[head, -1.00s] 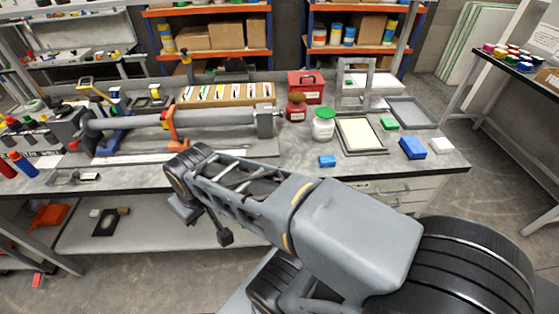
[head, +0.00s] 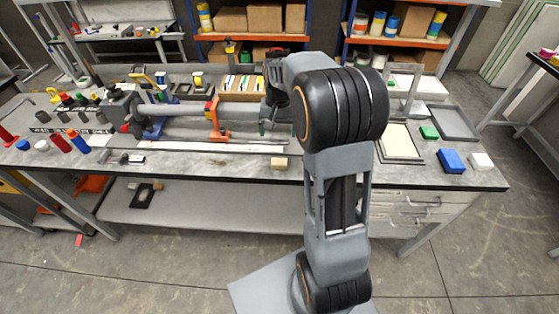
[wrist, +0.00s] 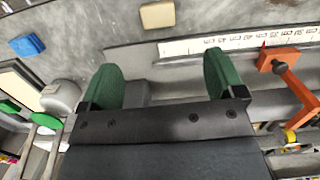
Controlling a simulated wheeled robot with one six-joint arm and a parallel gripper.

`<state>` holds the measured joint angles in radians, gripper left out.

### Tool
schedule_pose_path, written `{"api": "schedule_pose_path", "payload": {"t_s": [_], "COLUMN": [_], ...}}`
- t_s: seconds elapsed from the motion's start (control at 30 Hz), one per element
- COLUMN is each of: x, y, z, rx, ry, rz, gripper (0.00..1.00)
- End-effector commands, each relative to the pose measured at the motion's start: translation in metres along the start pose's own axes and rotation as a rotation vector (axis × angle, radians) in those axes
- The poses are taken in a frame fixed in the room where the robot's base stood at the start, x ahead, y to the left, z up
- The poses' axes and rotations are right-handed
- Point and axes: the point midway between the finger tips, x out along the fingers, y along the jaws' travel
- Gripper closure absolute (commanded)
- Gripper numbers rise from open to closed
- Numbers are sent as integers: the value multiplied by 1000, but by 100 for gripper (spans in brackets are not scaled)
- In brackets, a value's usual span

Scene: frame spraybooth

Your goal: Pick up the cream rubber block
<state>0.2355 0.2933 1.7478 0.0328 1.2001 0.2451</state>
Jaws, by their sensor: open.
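The cream rubber block (head: 279,163) lies near the front edge of the grey workbench (head: 229,172), left of my arm in the head view. It also shows at the top middle of the wrist view (wrist: 157,14), beyond my fingertips and apart from them. My gripper (wrist: 161,82) is open, with its two green fingers spread and nothing between them. In the head view my arm mostly hides the gripper.
A long grey tube fixture with an orange clamp (head: 216,119) stands behind the block; a white ruler strip (wrist: 225,41) lies alongside. A small blue block (wrist: 27,45) lies left in the wrist view. A larger blue block (head: 451,160) and white block (head: 482,161) sit at right.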

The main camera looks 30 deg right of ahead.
Motion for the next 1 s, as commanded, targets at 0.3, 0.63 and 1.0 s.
{"api": "schedule_pose_path", "payload": {"t_s": [0.3,0.63,1.0], "x": [50,86,123], "y": [2,2,5], "z": [-7,-6,-6], "rx": [22,20,20], "ry": [-22,-18,-20], "rz": [3,2,3], "gripper": [12,12,12]}}
